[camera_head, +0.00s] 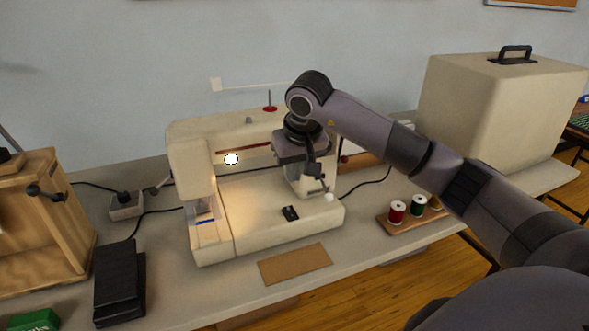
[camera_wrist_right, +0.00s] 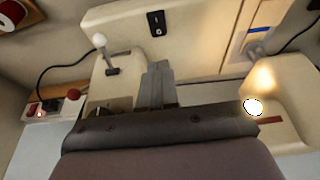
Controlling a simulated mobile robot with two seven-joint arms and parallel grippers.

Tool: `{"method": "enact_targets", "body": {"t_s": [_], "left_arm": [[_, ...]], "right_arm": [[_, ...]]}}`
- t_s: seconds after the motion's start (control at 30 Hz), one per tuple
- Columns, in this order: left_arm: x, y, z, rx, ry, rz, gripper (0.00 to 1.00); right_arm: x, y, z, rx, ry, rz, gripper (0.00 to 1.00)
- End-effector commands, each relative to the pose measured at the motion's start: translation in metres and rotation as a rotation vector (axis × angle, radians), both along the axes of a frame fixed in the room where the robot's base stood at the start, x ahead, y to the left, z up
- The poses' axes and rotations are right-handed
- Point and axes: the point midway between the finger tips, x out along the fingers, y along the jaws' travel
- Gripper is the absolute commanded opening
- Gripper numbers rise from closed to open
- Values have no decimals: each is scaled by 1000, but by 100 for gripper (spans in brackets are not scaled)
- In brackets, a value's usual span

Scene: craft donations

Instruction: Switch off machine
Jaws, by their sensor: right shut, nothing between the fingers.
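The cream sewing machine (camera_head: 270,190) stands on the table, and part of it shows in the right wrist view (camera_wrist_right: 135,22). A white round spot (camera_head: 231,158) glows on its front, also bright in the right wrist view (camera_wrist_right: 252,107). A black rocker switch (camera_head: 290,213) sits on its base, also in the right wrist view (camera_wrist_right: 156,22). A white-knobbed lever (camera_head: 328,197) stands to its right, also in the right wrist view (camera_wrist_right: 100,42). My right gripper (camera_head: 315,184) is shut and empty over the machine's right end, near the lever; contact is unclear. My left gripper is out of view.
A socket box (camera_head: 124,205) and black pedal (camera_head: 119,283) lie left. A spool tray (camera_head: 383,221) and a beige cover (camera_head: 500,115) stand right. A small red-lit switch (camera_wrist_right: 38,112) shows by a cord. A brown card (camera_head: 295,264) lies in front.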

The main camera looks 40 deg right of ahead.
Motion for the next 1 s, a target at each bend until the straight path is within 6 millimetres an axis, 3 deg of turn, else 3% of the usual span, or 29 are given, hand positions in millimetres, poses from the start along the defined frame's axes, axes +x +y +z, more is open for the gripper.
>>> {"method": "enact_targets", "body": {"t_s": [0.3,0.5,1.0], "left_arm": [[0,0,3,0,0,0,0],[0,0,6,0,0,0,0],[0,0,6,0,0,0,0]], "right_arm": [[21,-5,-66,1,5,-1,0],[24,-6,-91,1,2,0,0],[25,-6,-101,1,-1,0,0]]}}
